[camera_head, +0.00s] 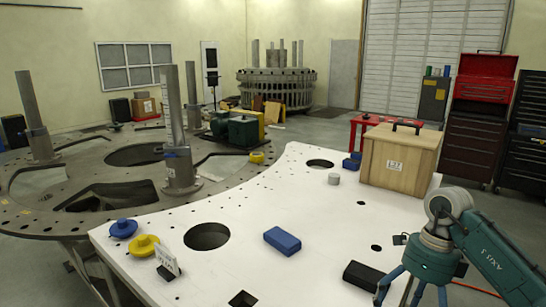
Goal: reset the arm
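A black block (362,276) lies on the plate just left of the fingers. My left gripper is not in view.
The white plate (290,210) has several holes. It bears a blue block (282,240), blue disc (123,228), yellow disc (143,245), small sign (167,259), grey cylinder (334,178) and wooden crate (398,157).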

